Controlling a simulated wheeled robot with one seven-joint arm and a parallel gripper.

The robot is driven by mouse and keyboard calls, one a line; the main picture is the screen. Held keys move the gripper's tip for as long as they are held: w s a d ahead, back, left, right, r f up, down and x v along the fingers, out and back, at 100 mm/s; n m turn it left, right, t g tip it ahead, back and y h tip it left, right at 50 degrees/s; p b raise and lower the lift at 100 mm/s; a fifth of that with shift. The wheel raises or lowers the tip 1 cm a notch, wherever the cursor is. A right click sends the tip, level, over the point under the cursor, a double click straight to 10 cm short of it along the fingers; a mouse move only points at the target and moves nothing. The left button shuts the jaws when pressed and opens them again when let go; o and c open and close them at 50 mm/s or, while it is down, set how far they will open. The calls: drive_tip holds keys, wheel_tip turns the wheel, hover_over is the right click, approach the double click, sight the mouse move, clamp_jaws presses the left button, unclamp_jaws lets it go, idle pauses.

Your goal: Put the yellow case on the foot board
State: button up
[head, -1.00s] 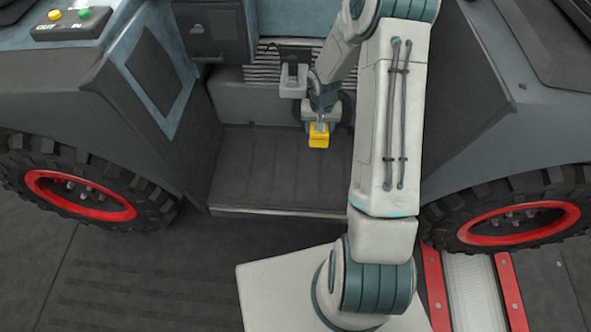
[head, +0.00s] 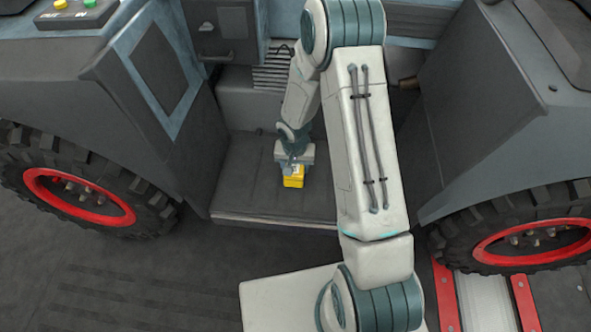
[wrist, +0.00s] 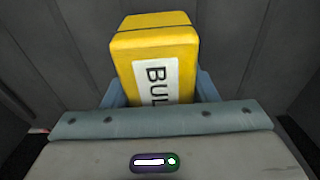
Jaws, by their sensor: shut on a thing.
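The yellow case (head: 293,181) is in my gripper (head: 292,168), low over or on the foot board (head: 240,192) in the head view. In the wrist view the case (wrist: 155,45) fills the upper middle, with a white label of black letters facing me and a dark seam near its far end. My gripper (wrist: 160,98) is shut on it, a blue-grey finger on each side. The grooved dark surface of the foot board (wrist: 235,50) lies behind the case. I cannot tell whether the case touches the board.
Dark side walls stand left (head: 150,130) and right (head: 455,110) of the foot board. Large tyres with red rims stand at the left (head: 75,195) and right (head: 530,240). A cabinet with a handle (head: 225,30) is at the back left. The left part of the board is clear.

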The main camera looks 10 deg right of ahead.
drive_tip(key=shift+f, duration=1.05)
drive_tip(key=shift+f+b, duration=0.25)
drive_tip(key=shift+b, duration=0.15)
drive_tip(key=o, duration=1.1)
